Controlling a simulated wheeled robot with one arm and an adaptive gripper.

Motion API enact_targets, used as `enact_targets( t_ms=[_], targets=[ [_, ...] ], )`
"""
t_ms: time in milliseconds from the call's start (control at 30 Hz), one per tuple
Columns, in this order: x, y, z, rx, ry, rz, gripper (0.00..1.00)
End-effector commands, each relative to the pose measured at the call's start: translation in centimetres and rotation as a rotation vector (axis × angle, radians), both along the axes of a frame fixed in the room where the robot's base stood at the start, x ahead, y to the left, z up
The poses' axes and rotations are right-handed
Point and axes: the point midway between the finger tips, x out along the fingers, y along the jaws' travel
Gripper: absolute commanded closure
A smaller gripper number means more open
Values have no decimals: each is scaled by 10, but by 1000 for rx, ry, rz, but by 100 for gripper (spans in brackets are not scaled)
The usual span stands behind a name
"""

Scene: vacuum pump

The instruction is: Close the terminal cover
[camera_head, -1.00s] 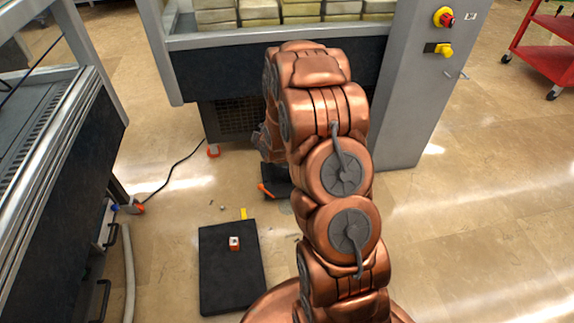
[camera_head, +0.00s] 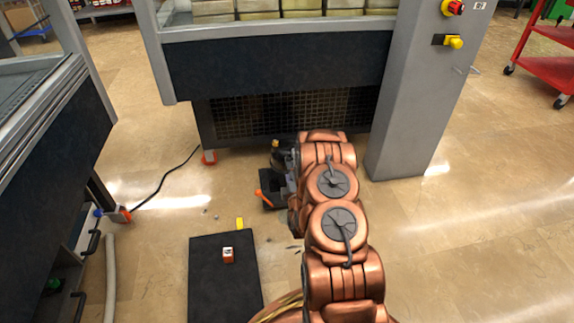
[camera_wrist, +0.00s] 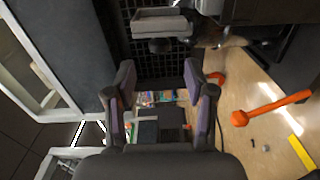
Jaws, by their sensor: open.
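In the wrist view my gripper (camera_wrist: 160,76) is open, with dark fingers apart and nothing between them. Beyond the fingertips, at the top of the view, a light grey box-like piece (camera_wrist: 162,21) stands out; it looks like the terminal cover, but its hinge and exact angle are unclear. A dark, rounded part (camera_wrist: 222,38) is beside it, probably part of the pump. In the head view the dark pump (camera_head: 279,160) sits on the floor before the machine, partly hidden by my copper arm. The cover cannot be made out there, and my gripper is mostly hidden.
An orange-handled item (camera_head: 265,198) is left of my arm; its handle also shows in the wrist view (camera_wrist: 270,107). The machine's grille (camera_head: 290,112) is behind the pump.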

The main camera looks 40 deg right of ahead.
Motion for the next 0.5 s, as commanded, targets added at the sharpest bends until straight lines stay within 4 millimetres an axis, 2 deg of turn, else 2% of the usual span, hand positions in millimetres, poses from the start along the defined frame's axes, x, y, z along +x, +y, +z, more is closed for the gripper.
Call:
enact_targets(
  t_ms=[167, 500],
  targets=[
    [9, -6, -2, -12, -9, -3, 46],
    [52, -26, -2, -11, -10, -3, 46]
  ],
)
